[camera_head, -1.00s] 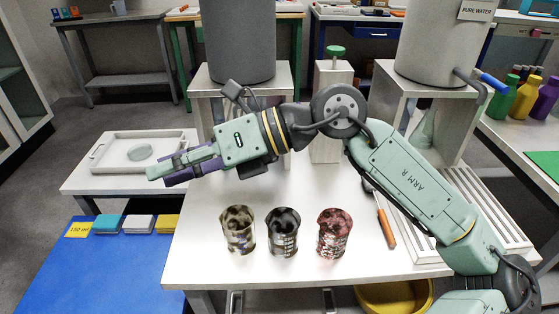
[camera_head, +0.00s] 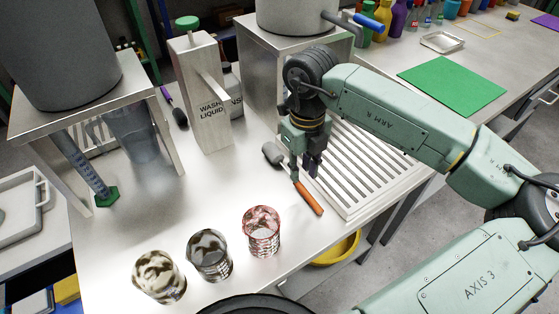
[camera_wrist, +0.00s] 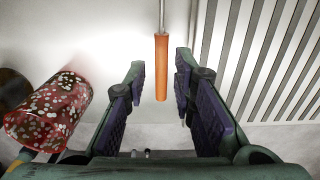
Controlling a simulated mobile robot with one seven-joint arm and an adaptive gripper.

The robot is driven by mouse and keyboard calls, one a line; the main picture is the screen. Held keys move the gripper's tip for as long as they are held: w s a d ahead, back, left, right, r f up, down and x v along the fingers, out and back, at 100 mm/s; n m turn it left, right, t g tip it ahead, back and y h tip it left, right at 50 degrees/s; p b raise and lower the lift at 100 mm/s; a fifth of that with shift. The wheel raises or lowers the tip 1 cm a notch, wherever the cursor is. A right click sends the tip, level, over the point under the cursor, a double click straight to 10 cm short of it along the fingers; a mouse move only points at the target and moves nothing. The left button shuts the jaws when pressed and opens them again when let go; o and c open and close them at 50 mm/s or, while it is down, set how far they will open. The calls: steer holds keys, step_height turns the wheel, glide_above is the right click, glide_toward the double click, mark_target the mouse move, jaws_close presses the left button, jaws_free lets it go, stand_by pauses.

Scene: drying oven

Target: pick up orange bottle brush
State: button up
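The orange bottle brush (camera_head: 307,197) lies on the white table, its orange handle toward the front and its grey head (camera_head: 273,153) toward the back. In the wrist view its orange handle (camera_wrist: 161,68) lies straight ahead, in line with the gap between the fingers, with a thin metal shaft beyond it. My gripper (camera_head: 304,170) points down over the brush in the head view. The wrist view shows my gripper (camera_wrist: 160,85) open, with purple-padded fingers on either side of the handle's line. The fingers do not appear to touch it.
A slatted white rack (camera_head: 365,165) lies right of the brush. A wash-liquid container (camera_head: 201,95) stands behind. A purple-handled brush (camera_head: 177,112) lies farther back.

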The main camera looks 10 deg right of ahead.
mark_target(302, 187)
steer(key=shift+d+f+p, duration=0.15)
steer(key=shift+f+p, duration=0.8)
steer(key=shift+f, duration=2)
steer(key=shift+s, duration=0.1)
steer(key=shift+c, duration=0.6)
jaws_close()
